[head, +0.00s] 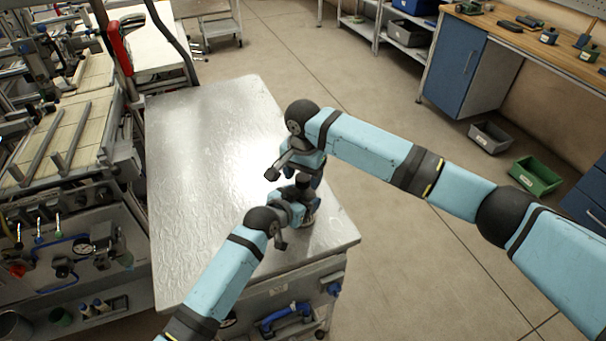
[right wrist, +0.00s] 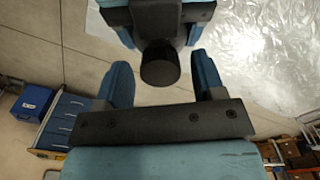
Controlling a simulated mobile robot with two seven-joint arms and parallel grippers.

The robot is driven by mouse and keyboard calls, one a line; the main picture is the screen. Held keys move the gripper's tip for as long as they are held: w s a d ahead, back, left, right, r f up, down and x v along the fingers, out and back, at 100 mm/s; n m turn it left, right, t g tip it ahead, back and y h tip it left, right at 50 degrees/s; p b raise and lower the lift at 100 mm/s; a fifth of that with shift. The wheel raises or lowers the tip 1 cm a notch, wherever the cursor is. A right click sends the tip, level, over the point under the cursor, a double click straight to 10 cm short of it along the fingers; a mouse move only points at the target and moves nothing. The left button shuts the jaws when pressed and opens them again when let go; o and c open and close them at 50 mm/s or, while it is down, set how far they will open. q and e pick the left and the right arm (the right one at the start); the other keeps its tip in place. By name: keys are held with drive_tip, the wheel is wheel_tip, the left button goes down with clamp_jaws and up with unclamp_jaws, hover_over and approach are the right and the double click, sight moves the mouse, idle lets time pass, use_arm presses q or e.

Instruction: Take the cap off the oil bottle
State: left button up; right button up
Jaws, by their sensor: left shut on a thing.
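The oil bottle (head: 311,216) is on or just above the metal table near its right edge, mostly hidden by my grippers. Its black round cap (right wrist: 160,64) shows end-on in the right wrist view, with the bottle body hidden behind. My left gripper (head: 299,207) is shut on the bottle from the left. My right gripper (head: 306,174) is above the cap, pointing down. In the right wrist view its two blue fingers are open, one on either side of the cap, with gaps between.
The bare metal table (head: 205,160) is clear to the left. A machine with rails (head: 70,140) stands left of it. Beyond the floor are a workbench (head: 510,40), a grey bin (head: 490,137) and a green bin (head: 535,175).

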drive_tip(key=shift+r, duration=2.35)
drive_tip(key=shift+c, duration=0.2)
wheel_tip(320, 180, up, 3)
drive_tip(key=m, duration=0.2)
drive_tip(key=shift+f+m, duration=0.1)
drive_tip(key=shift+m, duration=0.6)
wheel_tip(320, 180, down, 8)
drive_tip(key=shift+r, duration=0.25)
drive_tip(key=c, duration=1)
